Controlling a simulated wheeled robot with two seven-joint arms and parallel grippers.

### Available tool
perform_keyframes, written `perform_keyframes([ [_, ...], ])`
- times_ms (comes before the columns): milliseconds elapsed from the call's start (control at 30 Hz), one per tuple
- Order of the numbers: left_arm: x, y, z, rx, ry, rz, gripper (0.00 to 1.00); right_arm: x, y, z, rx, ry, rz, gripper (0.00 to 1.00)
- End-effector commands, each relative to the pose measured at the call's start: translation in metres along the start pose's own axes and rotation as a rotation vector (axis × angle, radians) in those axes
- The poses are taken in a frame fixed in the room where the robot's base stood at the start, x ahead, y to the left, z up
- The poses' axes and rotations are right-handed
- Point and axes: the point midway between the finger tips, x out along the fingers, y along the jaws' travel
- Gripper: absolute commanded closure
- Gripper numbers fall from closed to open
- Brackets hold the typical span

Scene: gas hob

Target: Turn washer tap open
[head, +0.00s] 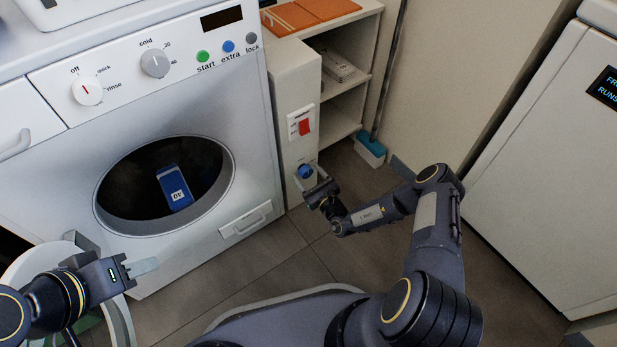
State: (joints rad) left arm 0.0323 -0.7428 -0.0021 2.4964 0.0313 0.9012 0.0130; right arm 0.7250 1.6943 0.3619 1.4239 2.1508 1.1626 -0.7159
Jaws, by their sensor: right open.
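The gripper hides part of the tap, and how far the knob is turned cannot be made out. My left gripper (138,266) is at the lower left, in front of the washer and well away from the tap. Its finger gap is not clear.
A red switch (305,127) is above the tap. A white basket (70,247) is by my left gripper. The floor (250,262) between washer and right arm is clear.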

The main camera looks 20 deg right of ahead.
Motion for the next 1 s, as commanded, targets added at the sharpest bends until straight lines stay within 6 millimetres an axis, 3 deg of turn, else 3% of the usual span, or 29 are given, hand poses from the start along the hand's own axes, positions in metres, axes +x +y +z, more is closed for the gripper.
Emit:
perform_keyframes([
  [200,-0.0002,0.0001,-0.0001,0.000,0.000,0.000,0.64,0.0006,-0.0001,0.0007,0.000,0.000,0.000,0.36],
  [533,-0.0002,0.0001,-0.0001,0.000,0.000,0.000,0.64,0.0003,0.0000,0.0006,0.000,-0.001,0.001,0.79],
  [1000,-0.0037,0.0017,-0.0019,0.000,0.000,0.000,0.64,-0.0001,-0.0002,0.0015,0.119,0.007,0.001,0.80],
])
